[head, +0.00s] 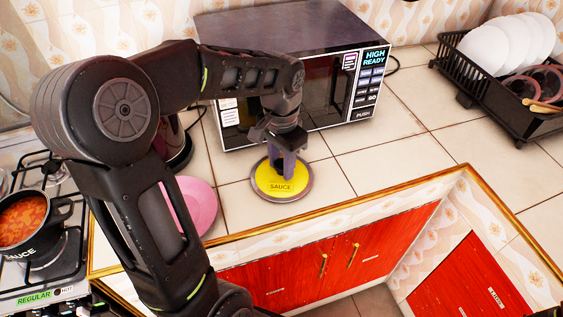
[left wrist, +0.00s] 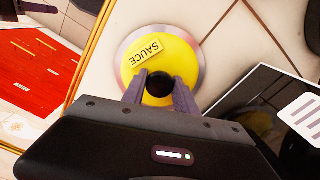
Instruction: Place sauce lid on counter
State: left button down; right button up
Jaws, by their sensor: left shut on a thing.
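The sauce lid (head: 276,187) is a yellow disc with a silver rim and a "SAUCE" label, at or just above the tiled counter (head: 385,160) in front of the microwave. My left gripper (head: 284,172) points down over it. In the left wrist view the sauce lid (left wrist: 137,52) fills the middle, and my left gripper's fingers (left wrist: 159,88) are shut on its round black knob (left wrist: 159,84). I cannot tell whether the lid touches the tiles. My right gripper is not in view.
A microwave (head: 330,95) stands right behind the lid. A pink plate (head: 197,204) lies to the left. A pot of sauce (head: 22,219) sits uncovered on the stove. A black dish rack (head: 490,98) is at the far right. Clear tiles lie right of the lid; the counter edge is in front.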

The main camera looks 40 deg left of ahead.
aim_at(282, 164)
pick_arm(q)
jog(key=c, duration=1)
grip_release()
jog(key=shift+o, duration=0.2)
notch_tip(282, 164, up, 12)
jog(key=shift+r+p, duration=0.15)
jog(key=shift+p, duration=0.15)
